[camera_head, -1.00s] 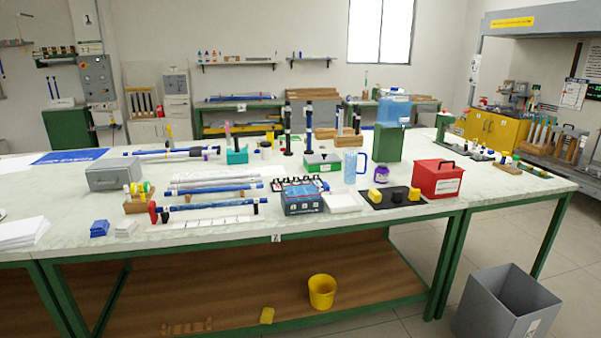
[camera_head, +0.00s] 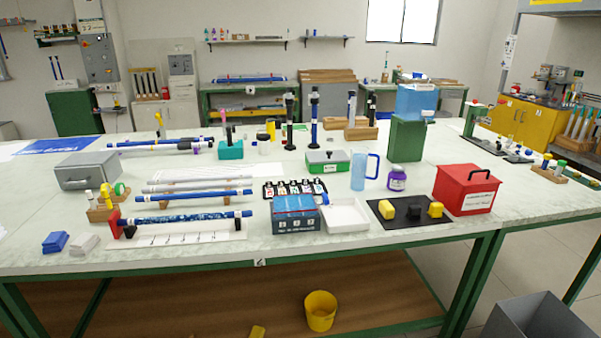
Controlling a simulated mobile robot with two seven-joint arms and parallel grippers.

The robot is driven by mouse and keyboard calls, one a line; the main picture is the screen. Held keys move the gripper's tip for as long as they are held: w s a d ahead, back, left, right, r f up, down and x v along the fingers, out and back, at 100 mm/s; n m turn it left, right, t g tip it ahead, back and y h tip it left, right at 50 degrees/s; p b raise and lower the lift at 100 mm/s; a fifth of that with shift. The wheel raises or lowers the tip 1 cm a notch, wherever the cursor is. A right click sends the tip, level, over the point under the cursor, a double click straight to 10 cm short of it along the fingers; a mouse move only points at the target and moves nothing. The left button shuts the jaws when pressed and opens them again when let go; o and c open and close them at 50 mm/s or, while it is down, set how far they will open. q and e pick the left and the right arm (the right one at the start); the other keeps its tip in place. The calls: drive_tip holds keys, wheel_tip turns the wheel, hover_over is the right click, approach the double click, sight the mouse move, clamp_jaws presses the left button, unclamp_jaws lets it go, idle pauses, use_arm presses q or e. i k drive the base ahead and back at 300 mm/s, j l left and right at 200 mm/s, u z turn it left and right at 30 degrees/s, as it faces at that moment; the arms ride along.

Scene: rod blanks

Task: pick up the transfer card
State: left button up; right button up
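I cannot pick out a thing that is clearly the transfer card; any label is too small to read. A blue box with numbered white labels (camera_head: 296,214) stands in front of that holder. Neither of my grippers shows in the view.
The bench (camera_head: 240,256) carries blue rods (camera_head: 194,196), a white tray (camera_head: 346,216), a black mat (camera_head: 394,219) with yellow blocks, a red box (camera_head: 465,189), a blue jug (camera_head: 365,171) and a grey box (camera_head: 88,172). A grey bin (camera_head: 540,318) stands on the floor at right.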

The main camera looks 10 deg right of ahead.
sight(317, 185)
drive_tip(key=i+l, duration=0.75)
drive_tip(key=i, duration=0.1)
